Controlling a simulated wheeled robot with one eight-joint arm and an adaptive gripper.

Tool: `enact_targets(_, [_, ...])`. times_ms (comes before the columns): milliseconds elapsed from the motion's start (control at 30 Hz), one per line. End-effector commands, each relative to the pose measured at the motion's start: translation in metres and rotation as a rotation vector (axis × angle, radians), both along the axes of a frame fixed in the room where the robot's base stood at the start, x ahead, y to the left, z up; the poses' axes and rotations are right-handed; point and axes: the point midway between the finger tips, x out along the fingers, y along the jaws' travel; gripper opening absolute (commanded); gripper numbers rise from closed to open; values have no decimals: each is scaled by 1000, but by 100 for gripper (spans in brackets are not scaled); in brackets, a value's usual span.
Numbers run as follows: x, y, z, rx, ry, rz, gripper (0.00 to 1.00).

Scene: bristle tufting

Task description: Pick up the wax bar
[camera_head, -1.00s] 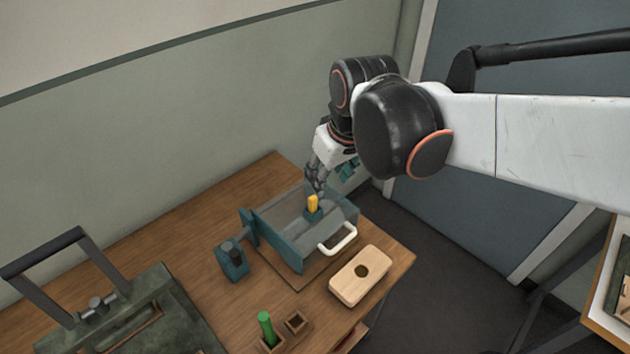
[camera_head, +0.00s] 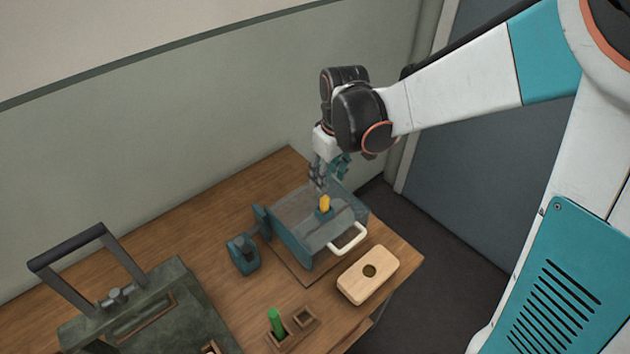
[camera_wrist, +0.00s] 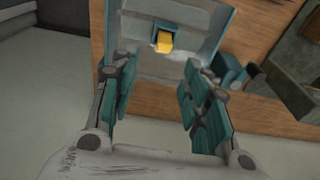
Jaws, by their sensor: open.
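The yellow wax bar (camera_head: 325,204) stands upright in a small teal holder (camera_head: 324,214) inside the teal-walled tray with a white handle (camera_head: 291,249). In the wrist view the wax bar (camera_wrist: 164,42) shows beyond the fingers, near the top middle. My gripper (camera_head: 322,182) is behind and above the tray, close to the bar in the head view. In the wrist view my gripper (camera_wrist: 158,82) has its teal fingers spread apart, with nothing between them. The bar's lower end is hidden in the holder.
A wooden block with a hole (camera_head: 357,285) lies front right of the tray. A teal device (camera_head: 242,256) stands left of it. A green stick (camera_head: 276,322) stands in a small wooden holder. A dark green machine with a handle (camera_head: 146,270) is at the left.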

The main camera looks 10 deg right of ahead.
Motion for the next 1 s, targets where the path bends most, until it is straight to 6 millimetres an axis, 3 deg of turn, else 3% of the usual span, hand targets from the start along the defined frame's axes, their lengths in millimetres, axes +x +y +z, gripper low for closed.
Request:
enact_targets(100, [2,1,-24,0,0,0,42])
enact_targets(433, [2,3,-49,0,0,-1,42])
enact_targets(700, [0,6,-87,0,-1,-1,42])
enact_targets(1000, [0,6,-94,0,-1,-1,42])
